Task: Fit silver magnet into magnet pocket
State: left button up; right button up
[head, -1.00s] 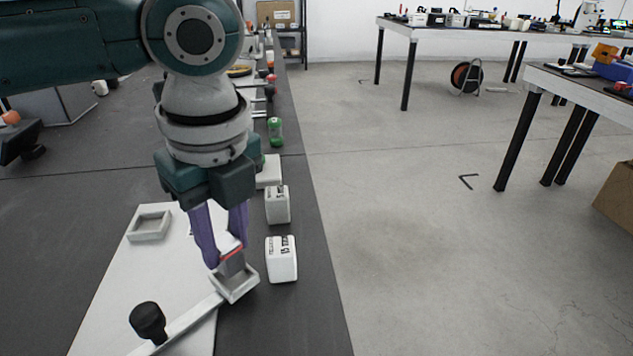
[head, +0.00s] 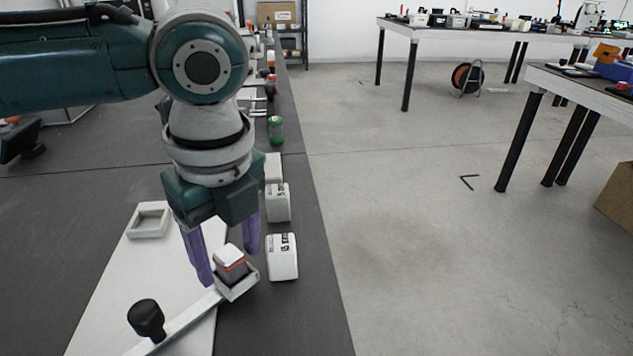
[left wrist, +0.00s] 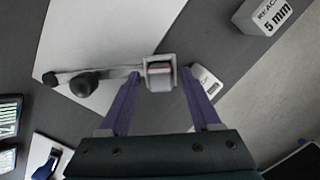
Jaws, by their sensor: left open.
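The silver magnet (head: 230,258), a small block with a red stripe, sits in the square pocket (head: 239,287) at the end of a light bar with a black knob (head: 147,318). The magnet's top stands above the pocket walls and looks slightly tilted; I cannot tell whether it is fully seated. In the left wrist view the magnet (left wrist: 159,76) lies inside the pocket frame. My left gripper (head: 226,266) is open, with its purple fingers apart on either side of the magnet. My right gripper is not in view.
A white board (head: 140,275) lies under the bar, with another empty square frame (head: 149,220) at its far left. White labelled blocks (head: 282,257) stand to the right near the table edge. A green-capped jar (head: 275,130) stands farther back.

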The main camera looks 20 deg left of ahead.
pick_arm(q)
notch_tip(320, 180, up, 11)
jog(key=d+p, duration=0.1)
jog(key=p, duration=0.2)
jog(key=s+d+f+n+t+h, duration=0.2)
jog(key=s+d+f+n+h, duration=0.3)
jog(key=s+d+n, duration=0.5)
jog(key=s+a+f+n+y, duration=0.1)
jog(key=s+a+n, duration=0.1)
jog(key=n, duration=0.1)
jog(key=s+a+f+n+y, duration=0.1)
jog(key=s+a+n, duration=0.1)
jog(key=a+n, duration=0.1)
jog(key=s+a+f+n+t+y, duration=0.1)
jog(key=s+a+n, duration=0.1)
jog(key=a+n, duration=0.1)
jog(key=shift+f+n, duration=0.2)
jog(key=shift+n, duration=0.3)
